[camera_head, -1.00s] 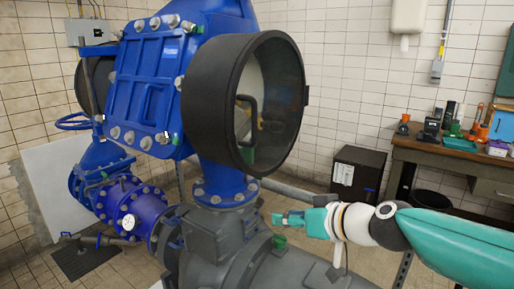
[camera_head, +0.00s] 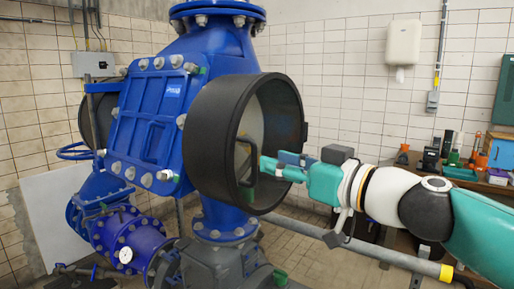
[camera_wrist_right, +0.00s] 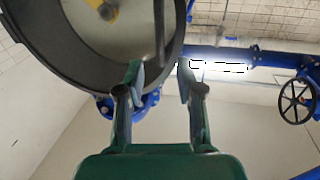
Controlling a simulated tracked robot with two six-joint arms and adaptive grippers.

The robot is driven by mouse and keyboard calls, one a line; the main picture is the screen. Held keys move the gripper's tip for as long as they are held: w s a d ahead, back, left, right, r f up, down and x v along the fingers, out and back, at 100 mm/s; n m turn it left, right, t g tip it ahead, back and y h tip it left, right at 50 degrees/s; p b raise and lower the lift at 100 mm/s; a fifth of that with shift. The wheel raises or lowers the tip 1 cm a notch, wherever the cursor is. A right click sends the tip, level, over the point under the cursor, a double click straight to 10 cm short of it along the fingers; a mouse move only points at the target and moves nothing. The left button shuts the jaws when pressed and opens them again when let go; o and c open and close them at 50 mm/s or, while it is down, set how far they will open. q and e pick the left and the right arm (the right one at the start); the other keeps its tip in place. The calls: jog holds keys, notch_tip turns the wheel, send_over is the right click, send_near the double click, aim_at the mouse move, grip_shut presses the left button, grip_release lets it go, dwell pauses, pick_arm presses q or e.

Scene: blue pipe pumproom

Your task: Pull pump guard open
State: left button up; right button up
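The pump guard (camera_head: 215,135) is a thick black ring on the side of the blue pump, with a see-through face. A dark bent handle (camera_head: 240,163) stands on that face. My right gripper (camera_head: 272,165) is just right of the handle, at the face's lower right edge. In the right wrist view the guard (camera_wrist_right: 60,70) fills the upper left. The handle (camera_wrist_right: 159,30) hangs just beyond the spread fingertips of my right gripper (camera_wrist_right: 160,78), nearer the left one. No contact with the handle can be made out. My left gripper is not in view.
The blue pump body (camera_head: 150,110) stands left of the guard. A grey pipe (camera_head: 385,255) runs below my right arm. A workbench (camera_head: 480,185) with tools stands at the right. A blue pipe and handwheel (camera_wrist_right: 296,100) show in the right wrist view.

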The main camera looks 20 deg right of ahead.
aim_at(254, 155)
jog(key=p+x, duration=0.1)
jog(key=x, duration=0.5)
jog(key=shift+w+a, duration=0.2)
jog(key=shift+w, duration=0.2)
grip_shut()
